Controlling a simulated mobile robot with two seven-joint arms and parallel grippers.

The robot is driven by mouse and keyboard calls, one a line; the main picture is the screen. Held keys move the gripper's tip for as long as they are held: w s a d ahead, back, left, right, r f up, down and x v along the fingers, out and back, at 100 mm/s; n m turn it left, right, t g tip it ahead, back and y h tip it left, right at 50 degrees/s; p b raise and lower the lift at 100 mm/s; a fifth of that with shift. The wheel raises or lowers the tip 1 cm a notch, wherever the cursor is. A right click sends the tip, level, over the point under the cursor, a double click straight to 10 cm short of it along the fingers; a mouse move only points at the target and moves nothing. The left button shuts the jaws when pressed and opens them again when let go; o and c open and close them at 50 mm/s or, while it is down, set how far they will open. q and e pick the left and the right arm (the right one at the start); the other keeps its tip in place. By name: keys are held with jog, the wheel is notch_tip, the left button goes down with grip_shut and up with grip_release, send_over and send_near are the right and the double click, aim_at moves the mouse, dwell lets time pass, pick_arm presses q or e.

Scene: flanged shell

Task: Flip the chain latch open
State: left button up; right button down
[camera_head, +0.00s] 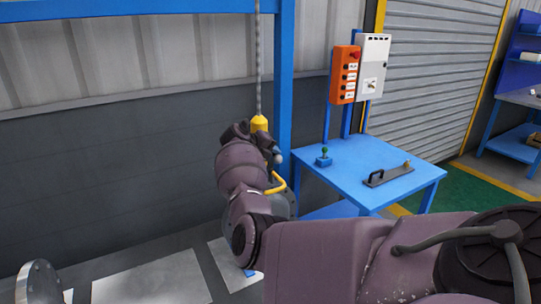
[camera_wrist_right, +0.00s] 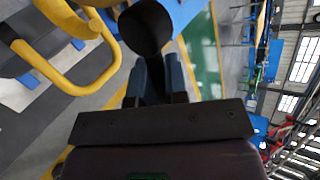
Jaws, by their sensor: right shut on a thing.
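A chain (camera_head: 258,60) hangs from above to a yellow block (camera_head: 259,123), just behind my right gripper (camera_head: 271,150). A small grey knob (camera_head: 279,158) shows at the fingertips. In the right wrist view, my right gripper (camera_wrist_right: 148,80) has its two fingers close together against a dark round-ended piece (camera_wrist_right: 145,27). It is shut on this piece, which I take to be the latch handle. A yellow bent bar (camera_head: 277,184) is below the gripper; it also shows in the wrist view (camera_wrist_right: 62,80). The latch's joint is hidden. My left gripper is not in view.
A blue post (camera_head: 284,75) is close to my right arm. A grey round flange (camera_head: 40,283) shows at lower left.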

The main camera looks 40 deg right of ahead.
jog(key=shift+r+n+g+y, duration=0.3)
jog(key=shift+r+n+g, duration=0.2)
jog(key=shift+n+g, duration=0.15)
jog(key=shift+r+n+g, duration=0.25)
jog(key=shift+n+g, duration=0.1)
jog(key=shift+g, duration=0.2)
jog(key=shift+r+n+g+y+b, duration=0.3)
jog(key=shift+r+n+g+b, duration=0.35)
jog(key=shift+n+g+b, duration=0.3)
jog(key=shift+r+g, duration=0.1)
jog(key=shift+g, duration=0.15)
jog(key=c, duration=1.4)
grip_release()
jog(key=shift+w, duration=0.1)
